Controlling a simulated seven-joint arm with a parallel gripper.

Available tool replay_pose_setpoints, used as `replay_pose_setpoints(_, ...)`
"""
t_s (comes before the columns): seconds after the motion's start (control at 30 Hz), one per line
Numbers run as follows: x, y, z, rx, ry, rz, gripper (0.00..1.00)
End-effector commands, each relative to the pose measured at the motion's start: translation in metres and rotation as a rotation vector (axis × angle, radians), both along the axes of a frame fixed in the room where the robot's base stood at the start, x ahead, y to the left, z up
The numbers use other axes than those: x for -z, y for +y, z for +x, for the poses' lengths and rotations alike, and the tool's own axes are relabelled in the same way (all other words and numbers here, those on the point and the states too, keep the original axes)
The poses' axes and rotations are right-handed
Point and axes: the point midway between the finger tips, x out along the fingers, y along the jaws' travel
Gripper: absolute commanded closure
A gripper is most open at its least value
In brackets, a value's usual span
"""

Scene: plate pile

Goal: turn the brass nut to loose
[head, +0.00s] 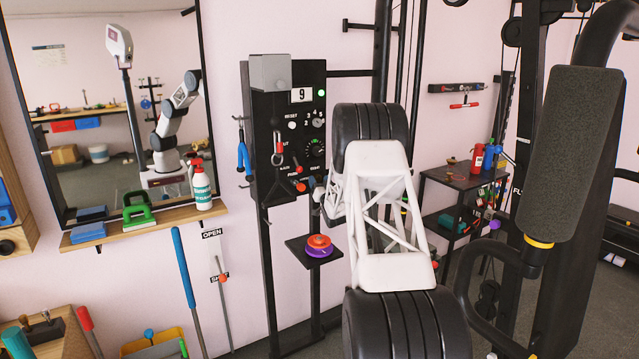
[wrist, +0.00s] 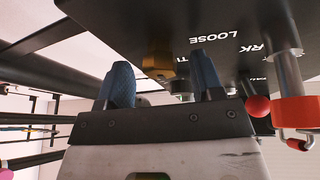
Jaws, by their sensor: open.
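The brass nut (wrist: 157,68) shows in the wrist view on the black panel (wrist: 225,45), left of the printed word LOOSE. My gripper (wrist: 160,62) is open, with its two blue fingertips apart. The nut appears between the fingertips in the picture, just beyond them. I cannot tell whether either finger touches it. In the head view the black panel (head: 262,110) stands at centre-left. My white arm hides its right side there, and I cannot make out the nut.
In the wrist view a red ball knob (wrist: 257,106) and an orange-red fitting (wrist: 297,112) stick out close to the right finger. In the head view a small shelf (head: 313,252) with an orange-and-purple item (head: 319,245) is below the panel. Gym equipment (head: 575,150) fills the right.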

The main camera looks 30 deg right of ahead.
Motion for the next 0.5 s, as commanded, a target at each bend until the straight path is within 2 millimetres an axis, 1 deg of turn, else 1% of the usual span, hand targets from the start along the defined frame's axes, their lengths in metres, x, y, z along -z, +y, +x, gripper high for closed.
replay_pose_setpoints(0.1, -0.0001, 0.0001, 0.0000, 0.000, 0.000, 0.000, 0.39)
replay_pose_setpoints(0.37, -0.0001, 0.0000, -0.0002, 0.000, 0.000, 0.000, 0.79)
replay_pose_setpoints(0.4, -0.0001, 0.0000, -0.0002, 0.000, 0.000, 0.000, 0.85)
replay_pose_setpoints(0.43, -0.0001, -0.0001, -0.0002, 0.000, 0.000, 0.000, 0.88)
replay_pose_setpoints(0.5, -0.0001, -0.0002, -0.0002, 0.000, 0.000, -0.001, 0.88)
